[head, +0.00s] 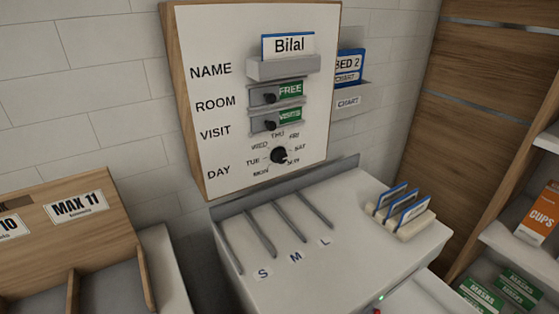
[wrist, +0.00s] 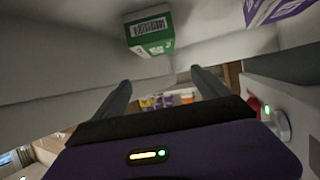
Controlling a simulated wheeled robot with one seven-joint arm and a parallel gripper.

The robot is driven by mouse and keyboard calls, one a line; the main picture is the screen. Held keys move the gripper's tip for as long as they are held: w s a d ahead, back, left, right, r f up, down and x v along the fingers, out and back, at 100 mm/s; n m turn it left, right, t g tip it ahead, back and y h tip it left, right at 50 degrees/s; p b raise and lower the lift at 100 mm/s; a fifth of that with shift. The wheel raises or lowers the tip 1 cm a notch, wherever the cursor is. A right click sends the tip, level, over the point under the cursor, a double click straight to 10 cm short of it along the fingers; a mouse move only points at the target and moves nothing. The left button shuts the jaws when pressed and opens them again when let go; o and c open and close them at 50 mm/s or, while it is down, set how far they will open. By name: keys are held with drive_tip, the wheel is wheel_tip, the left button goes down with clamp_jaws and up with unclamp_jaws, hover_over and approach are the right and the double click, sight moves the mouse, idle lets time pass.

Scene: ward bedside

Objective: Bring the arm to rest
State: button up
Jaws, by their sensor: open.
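My gripper (wrist: 160,88) shows in the wrist view, with its two dark fingers spread wide apart. Nothing is held between the fingers. A green and white box (wrist: 149,33) lies beyond the fingers, towards the top of the wrist view, apart from them. The head view shows no part of my arm or gripper.
A board (head: 250,95) with a Bilal name card, sliders and a day dial stands on the wall. Below it is a white cabinet top (head: 330,262) with slots marked S, M, L and a card rack (head: 400,217). Shelves (head: 515,247) with boxes are at right, a wooden bin (head: 60,225) left.

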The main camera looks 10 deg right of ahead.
drive_tip(key=shift+r+p, duration=1.95)
drive_tip(key=shift+r, duration=0.55)
